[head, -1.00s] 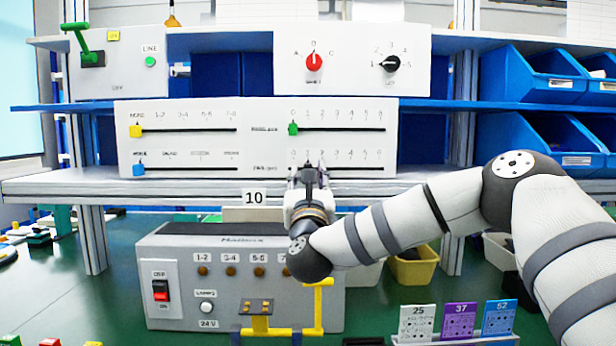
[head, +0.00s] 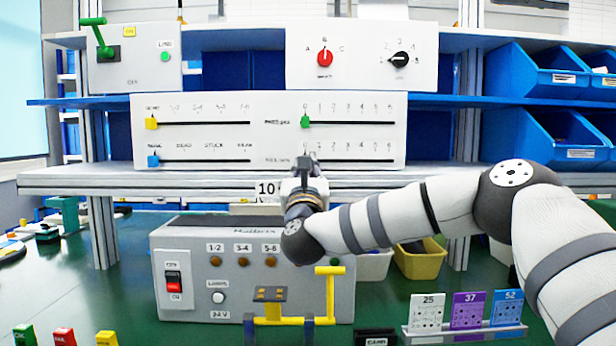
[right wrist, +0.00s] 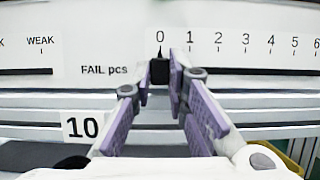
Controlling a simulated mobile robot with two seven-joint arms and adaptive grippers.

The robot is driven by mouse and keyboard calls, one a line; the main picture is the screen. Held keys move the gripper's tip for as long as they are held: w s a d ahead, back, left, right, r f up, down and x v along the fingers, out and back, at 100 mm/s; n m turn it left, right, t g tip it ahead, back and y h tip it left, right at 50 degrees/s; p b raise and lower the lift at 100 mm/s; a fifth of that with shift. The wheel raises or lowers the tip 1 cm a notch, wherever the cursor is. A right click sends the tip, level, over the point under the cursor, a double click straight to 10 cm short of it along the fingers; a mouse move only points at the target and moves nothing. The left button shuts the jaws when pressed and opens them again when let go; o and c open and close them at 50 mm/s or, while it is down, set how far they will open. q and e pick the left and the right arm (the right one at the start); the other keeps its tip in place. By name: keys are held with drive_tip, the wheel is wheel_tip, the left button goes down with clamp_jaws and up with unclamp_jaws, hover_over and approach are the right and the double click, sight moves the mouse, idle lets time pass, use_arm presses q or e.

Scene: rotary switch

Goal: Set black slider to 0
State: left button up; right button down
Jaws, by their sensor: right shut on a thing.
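The black slider (right wrist: 160,72) sits on the lower right "FAIL pcs" scale of the white panel (head: 268,132). In the right wrist view it stands directly below the 0 mark, at the left end of its slot. My right gripper (right wrist: 159,80) has its purple-padded fingers on both sides of the slider and is shut on it. In the head view the right gripper (head: 305,165) is in front of the panel's lower edge and hides the slider. My left gripper is not in view.
A green slider (head: 305,121) is at 0 on the scale above. Yellow (head: 151,123) and blue (head: 153,161) sliders are at the left. The shelf edge (head: 120,182) runs below the panel. A grey switch box (head: 240,300) stands under it.

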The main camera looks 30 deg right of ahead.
drive_tip(key=shift+a+f, duration=0.1)
drive_tip(key=shift+a, duration=0.1)
drive_tip(key=c, duration=1.6)
unclamp_jaws()
drive_tip(key=shift+w+a, duration=0.1)
drive_tip(key=shift+w, duration=0.05)
drive_tip(key=shift+o, duration=0.2)
drive_tip(key=v, duration=1.2)
